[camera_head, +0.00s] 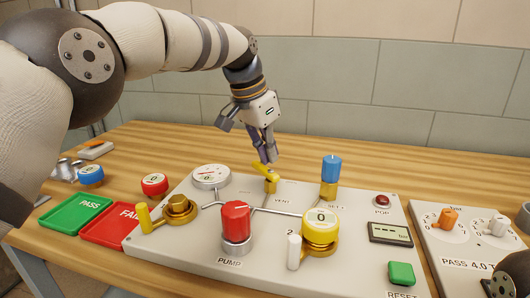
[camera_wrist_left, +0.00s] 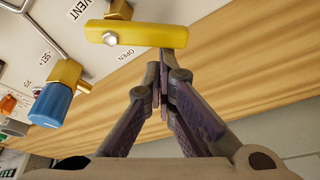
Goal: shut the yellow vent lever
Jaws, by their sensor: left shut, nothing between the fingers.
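The yellow vent lever (camera_head: 264,171) stands on its brass fitting at the back of the white panel, above the VENT label. In the left wrist view the lever (camera_wrist_left: 140,34) is a yellow bar with a bolt, beside the word OPEN. My left gripper (camera_head: 268,158) is shut and empty, with its fingers pointing down just behind the lever. In the left wrist view the fingertips (camera_wrist_left: 162,62) lie close to the bar's right end; I cannot tell whether they touch it. My right gripper is not in view.
A blue knob (camera_head: 331,168) stands right of the lever. A red pump knob (camera_head: 236,220), a yellow knob (camera_head: 320,226) and another yellow-handled valve (camera_head: 176,208) stand nearer on the panel (camera_head: 280,268). Green (camera_head: 75,214) and red (camera_head: 112,226) trays lie left. Wooden table behind the panel is clear.

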